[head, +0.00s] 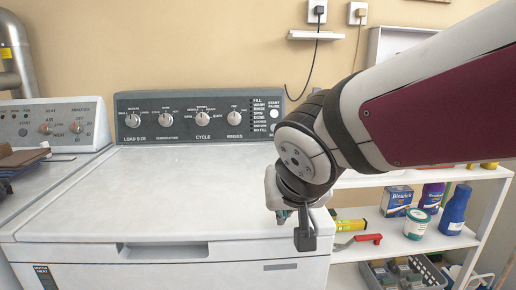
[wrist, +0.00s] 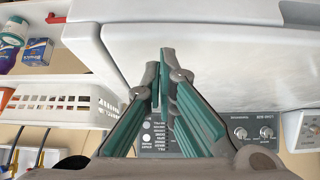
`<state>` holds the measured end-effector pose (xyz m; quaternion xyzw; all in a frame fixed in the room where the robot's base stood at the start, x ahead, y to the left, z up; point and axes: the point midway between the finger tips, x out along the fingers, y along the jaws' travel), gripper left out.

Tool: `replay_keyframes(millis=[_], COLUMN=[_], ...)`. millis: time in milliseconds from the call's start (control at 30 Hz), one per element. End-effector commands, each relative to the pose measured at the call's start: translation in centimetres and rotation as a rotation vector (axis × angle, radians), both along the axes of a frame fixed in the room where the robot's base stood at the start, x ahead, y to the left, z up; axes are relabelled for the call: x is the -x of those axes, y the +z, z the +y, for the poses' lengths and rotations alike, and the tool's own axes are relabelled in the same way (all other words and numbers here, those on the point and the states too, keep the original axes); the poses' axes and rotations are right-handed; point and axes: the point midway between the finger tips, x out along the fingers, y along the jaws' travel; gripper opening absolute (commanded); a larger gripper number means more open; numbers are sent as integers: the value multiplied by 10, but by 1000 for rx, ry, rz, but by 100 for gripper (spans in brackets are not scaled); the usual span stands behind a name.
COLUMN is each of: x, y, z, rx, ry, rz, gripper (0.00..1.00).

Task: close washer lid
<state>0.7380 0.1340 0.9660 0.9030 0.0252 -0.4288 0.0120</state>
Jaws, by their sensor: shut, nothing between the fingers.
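The washer (head: 165,265) is white with a dark control panel at its back, in the head view. Its lid (head: 165,190) lies flat on top, looks closed, and has a recess at its front edge. My gripper (head: 283,214) is at the lid's front right corner; the arm hides much of that side. In the wrist view my gripper (wrist: 163,65) has green fingers with their tips together, holding nothing. The white lid (wrist: 220,60) shows beyond the fingertips, and I cannot tell whether they touch it.
A second machine (head: 50,125) stands at the left with dark items on it. A white shelf (head: 410,240) at the right holds bottles, boxes and a basket (head: 400,272). The wrist view shows a white basket (wrist: 60,103). The lid's top is clear.

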Motion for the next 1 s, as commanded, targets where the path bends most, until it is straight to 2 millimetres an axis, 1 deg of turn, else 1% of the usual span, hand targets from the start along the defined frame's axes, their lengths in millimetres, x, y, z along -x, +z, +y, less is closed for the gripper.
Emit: replay_keyframes(millis=[33, 67, 300, 500, 667, 767, 867, 900, 967, 1000], x=[-3, -5, 33, 55, 64, 73, 94, 107, 130, 146], y=[15, 21, 59, 80, 87, 83, 69, 61, 48, 40], z=[0, 0, -1, -2, -4, -18, -52, -69, -91, -104], rx=[-2, -2, -5, -4, -2, 15, 52, 68, 86, 92], ry=[-1, -1, 5, 4, 1, -18, -60, -80, -102, -112], rz=[-5, -7, -16, -15, -12, 15, 89, 134, 209, 259], gripper=[0, 0, 0, 0, 0, 0, 0, 0, 0, 0])
